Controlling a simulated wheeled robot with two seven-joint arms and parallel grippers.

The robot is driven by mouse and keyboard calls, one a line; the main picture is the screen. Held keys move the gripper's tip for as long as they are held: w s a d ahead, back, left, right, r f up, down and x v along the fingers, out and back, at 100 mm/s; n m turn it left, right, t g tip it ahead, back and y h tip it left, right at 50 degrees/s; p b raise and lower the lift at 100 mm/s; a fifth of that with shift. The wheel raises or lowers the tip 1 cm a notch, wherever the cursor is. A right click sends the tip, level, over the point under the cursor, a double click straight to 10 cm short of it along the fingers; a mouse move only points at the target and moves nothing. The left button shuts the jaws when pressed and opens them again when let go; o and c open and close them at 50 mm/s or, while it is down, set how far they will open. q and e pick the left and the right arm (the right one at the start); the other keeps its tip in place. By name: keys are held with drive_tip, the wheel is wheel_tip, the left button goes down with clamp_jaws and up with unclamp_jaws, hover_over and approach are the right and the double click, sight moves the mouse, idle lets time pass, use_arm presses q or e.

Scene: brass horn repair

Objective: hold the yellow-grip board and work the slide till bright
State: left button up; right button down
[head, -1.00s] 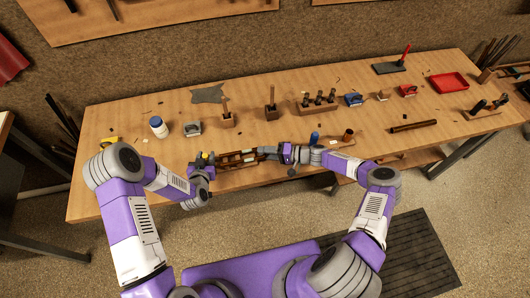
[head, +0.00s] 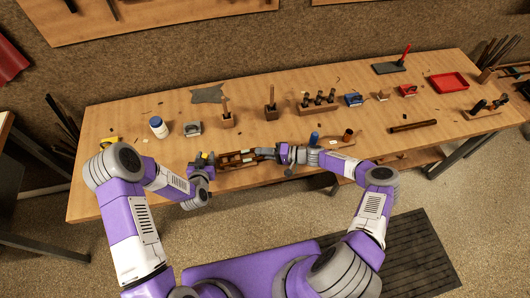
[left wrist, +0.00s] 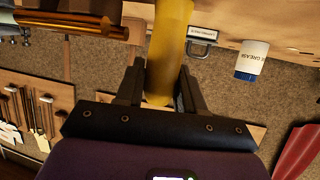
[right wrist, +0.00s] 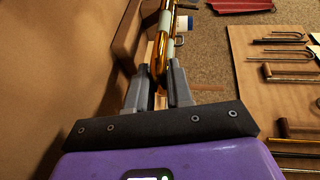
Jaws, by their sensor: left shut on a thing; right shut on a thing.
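The board (head: 238,158) lies along the front edge of the bench, with a brass slide on it. My left gripper (head: 203,160) is at the board's left end. In the left wrist view its fingers (left wrist: 160,88) are shut on the thick yellow grip (left wrist: 168,45). My right gripper (head: 284,152) is at the board's right end. In the right wrist view its fingers (right wrist: 160,85) are shut around the brass slide (right wrist: 163,45), which has a pale sleeve. The fingers hide the part of the slide they hold.
A grey cloth (head: 208,94) lies further back. A red tray (head: 449,82) is at the far right. A dark rod (head: 412,126) lies right of my right arm.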

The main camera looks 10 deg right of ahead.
drive_tip(key=a, duration=0.3)
drive_tip(key=shift+f, duration=0.15)
drive_tip(key=c, duration=1.1)
unclamp_jaws()
drive_tip(key=shift+v, duration=4)
